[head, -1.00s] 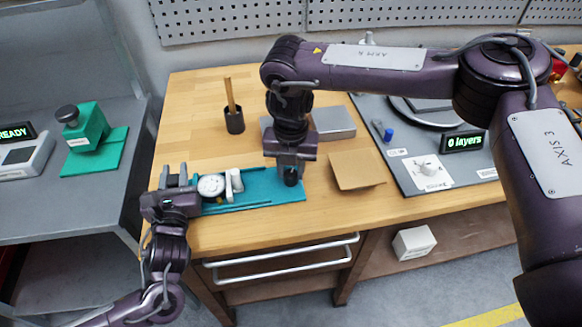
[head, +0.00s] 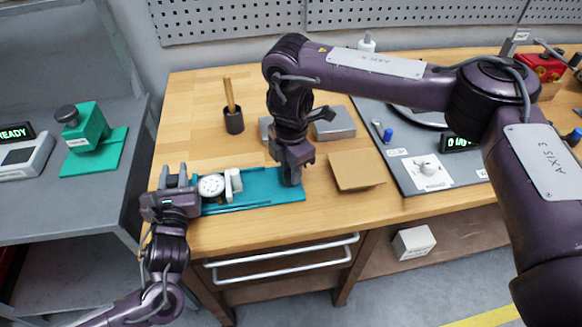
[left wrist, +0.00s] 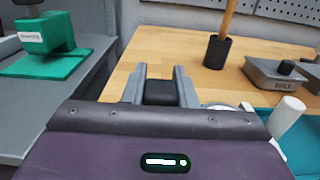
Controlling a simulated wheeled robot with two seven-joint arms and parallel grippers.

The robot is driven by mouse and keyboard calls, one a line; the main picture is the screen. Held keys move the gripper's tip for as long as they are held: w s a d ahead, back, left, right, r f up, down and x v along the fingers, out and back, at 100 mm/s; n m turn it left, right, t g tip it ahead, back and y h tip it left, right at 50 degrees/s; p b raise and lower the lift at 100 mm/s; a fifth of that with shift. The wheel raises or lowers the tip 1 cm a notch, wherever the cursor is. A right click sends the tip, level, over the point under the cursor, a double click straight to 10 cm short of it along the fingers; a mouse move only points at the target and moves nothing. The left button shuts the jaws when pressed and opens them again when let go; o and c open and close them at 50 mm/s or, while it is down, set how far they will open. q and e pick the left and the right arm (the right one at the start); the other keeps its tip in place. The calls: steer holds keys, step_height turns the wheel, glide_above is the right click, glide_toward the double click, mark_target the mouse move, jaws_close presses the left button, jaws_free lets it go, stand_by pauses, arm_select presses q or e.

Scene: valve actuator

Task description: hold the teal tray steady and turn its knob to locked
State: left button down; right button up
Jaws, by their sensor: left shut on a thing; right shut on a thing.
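The teal tray (head: 262,186) lies flat along the front edge of the wooden workbench. It carries a round white dial gauge (head: 211,186) and a white upright part (head: 234,182). I cannot read the knob's lock position.
A dark cup (head: 234,121) with a wooden handle stands behind the tray. A tan pad (head: 356,170) lies right of my right gripper, with a grey box (head: 334,123) behind it. A grey board (head: 415,180) fills the right side. A green fixture (head: 88,130) stands on the left bench.

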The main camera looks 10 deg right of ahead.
mark_target(290, 173)
arm_select(q)
steer(key=shift+f, duration=0.1)
arm_select(e)
steer(key=shift+a+m, duration=0.1)
steer(key=shift+m, duration=0.4)
arm_select(q)
steer(key=shift+d, duration=0.1)
arm_select(e)
steer(key=o, duration=1)
step_height(290, 173, up, 12)
steer(key=shift+r, duration=0.1)
arm_select(q)
steer(key=shift+f, duration=0.1)
steer(key=c, duration=1.1)
jaws_free()
